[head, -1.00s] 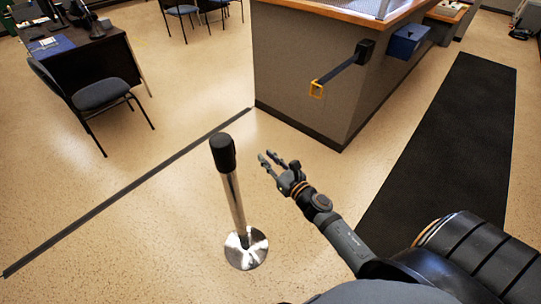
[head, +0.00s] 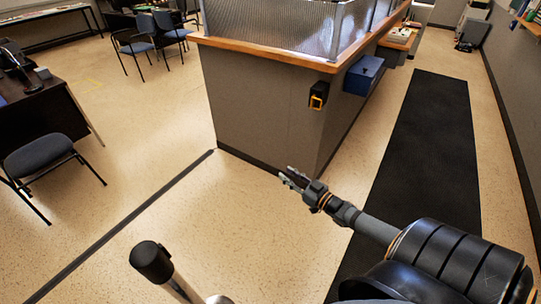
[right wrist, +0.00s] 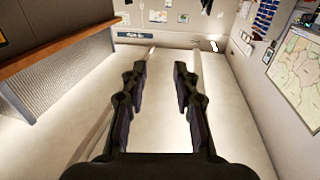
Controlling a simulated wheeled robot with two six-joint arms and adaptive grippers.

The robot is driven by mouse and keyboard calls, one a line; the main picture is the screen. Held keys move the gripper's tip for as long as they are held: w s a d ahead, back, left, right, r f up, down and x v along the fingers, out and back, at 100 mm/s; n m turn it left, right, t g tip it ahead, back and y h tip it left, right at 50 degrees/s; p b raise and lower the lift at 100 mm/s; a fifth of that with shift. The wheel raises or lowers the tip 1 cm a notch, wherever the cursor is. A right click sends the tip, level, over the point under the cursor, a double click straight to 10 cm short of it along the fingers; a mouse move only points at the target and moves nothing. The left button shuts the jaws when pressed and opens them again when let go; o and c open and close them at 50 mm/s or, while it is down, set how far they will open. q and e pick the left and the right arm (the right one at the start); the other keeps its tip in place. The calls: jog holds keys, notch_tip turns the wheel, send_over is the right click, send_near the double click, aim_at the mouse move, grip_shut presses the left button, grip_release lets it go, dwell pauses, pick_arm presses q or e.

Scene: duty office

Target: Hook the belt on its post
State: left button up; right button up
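The belt's black housing (head: 319,92) is on the grey side wall of the counter. The orange belt end (head: 316,102) sits right against it, with no belt length showing. The post (head: 152,262), with a black top and a shiny metal shaft, stands at the bottom left of centre; its lower part is cut off by the picture edge. My right gripper (head: 288,181) is in front of the counter, well apart from both the housing and the post. Its fingers (right wrist: 160,68) are spread with nothing between them in the right wrist view. My left gripper does not show.
The grey counter (head: 262,110) with a wooden ledge fills the upper middle, with a blue box (head: 363,75) on its side. A black mat (head: 425,150) runs along the right. Chairs and a dark desk (head: 40,115) stand at left. The floor between post and counter is clear.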

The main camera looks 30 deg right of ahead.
jog(key=w+a+b, duration=0.2)
jog(key=w, duration=0.8)
jog(key=shift+a+b, duration=0.2)
jog(key=shift+b, duration=0.2)
jog(key=shift+r, duration=0.1)
jog(key=shift+c, duration=0.5)
grip_shut()
jog(key=shift+o, duration=0.5)
grip_release()
